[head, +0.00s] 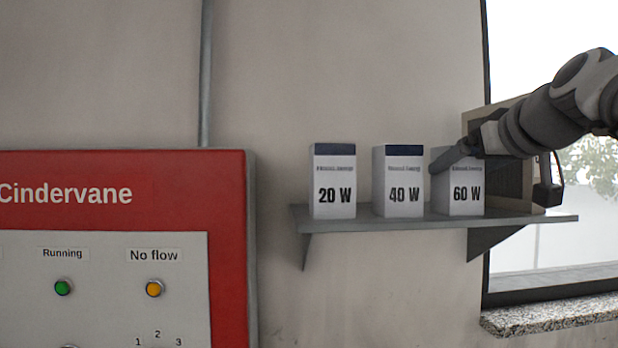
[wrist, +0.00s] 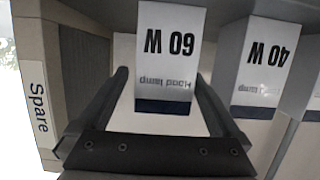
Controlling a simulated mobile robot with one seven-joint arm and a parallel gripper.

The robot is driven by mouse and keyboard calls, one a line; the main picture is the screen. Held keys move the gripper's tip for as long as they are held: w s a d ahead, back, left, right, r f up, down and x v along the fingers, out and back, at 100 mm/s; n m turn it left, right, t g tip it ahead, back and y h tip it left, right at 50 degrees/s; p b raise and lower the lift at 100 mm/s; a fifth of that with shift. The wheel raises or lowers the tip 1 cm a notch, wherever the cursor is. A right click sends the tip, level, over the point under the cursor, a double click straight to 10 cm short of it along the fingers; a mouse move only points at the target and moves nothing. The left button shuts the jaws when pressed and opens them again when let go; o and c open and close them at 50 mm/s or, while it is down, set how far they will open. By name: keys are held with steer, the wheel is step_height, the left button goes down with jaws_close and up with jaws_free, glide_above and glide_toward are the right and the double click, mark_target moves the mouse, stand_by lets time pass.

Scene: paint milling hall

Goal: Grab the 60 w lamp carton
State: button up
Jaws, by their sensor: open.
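The 60 W lamp carton (head: 465,200) is a white box standing upright at the right of a row of three cartons on a wall shelf (head: 520,218). My gripper (head: 450,160) is at its upper part in the head view and hides most of its top. In the wrist view, which is upside down, the 60 W carton (wrist: 168,60) shows its label and dark top band between the two fingers of my gripper (wrist: 165,85). The fingers are open, one on each side of the carton, with a visible gap at the left finger.
The 40 W carton (head: 398,185) stands close to the left of the 60 W one, and the 20 W carton (head: 332,185) farther left. A beige box marked Spare (wrist: 38,110) stands close on the other side. A red panel (head: 120,165) is at the left, a window at the right.

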steer(key=w, duration=0.2)
steer(key=w+p, duration=0.1)
steer(key=w, duration=0.1)
steer(key=shift+a+f, duration=0.1)
steer(key=shift+a, duration=0.25)
steer(key=shift+w+f, duration=0.2)
steer(key=shift+w, duration=0.25)
steer(key=c, duration=1.3)
steer(key=shift+r, duration=0.1)
